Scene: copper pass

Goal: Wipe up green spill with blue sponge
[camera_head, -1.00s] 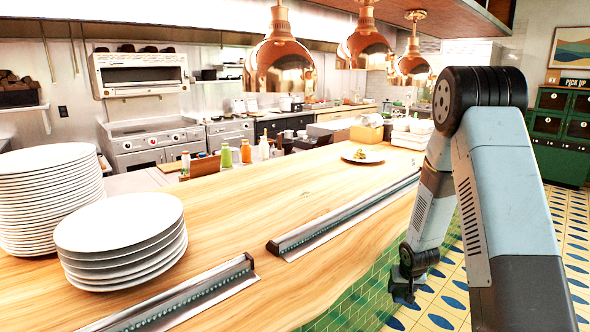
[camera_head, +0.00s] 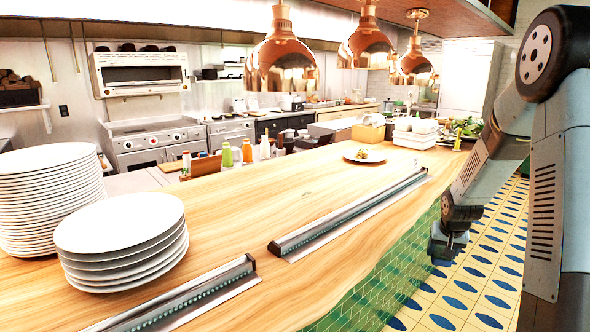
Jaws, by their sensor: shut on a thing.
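My gripper (camera_head: 447,246) hangs at the end of my arm on the right, past the counter's right edge, beside its green tiled side and above the patterned floor. It is small and dark in this view. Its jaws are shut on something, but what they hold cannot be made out. I cannot make out a blue sponge or a green spill in this view.
The wooden counter (camera_head: 310,205) bears plate stacks (camera_head: 120,240) at left, two metal rails (camera_head: 350,215), a plate with food (camera_head: 365,156), and several bottles (camera_head: 247,151) and white containers (camera_head: 415,139) farther back. Copper lamps (camera_head: 281,58) hang above. The counter's middle is largely clear.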

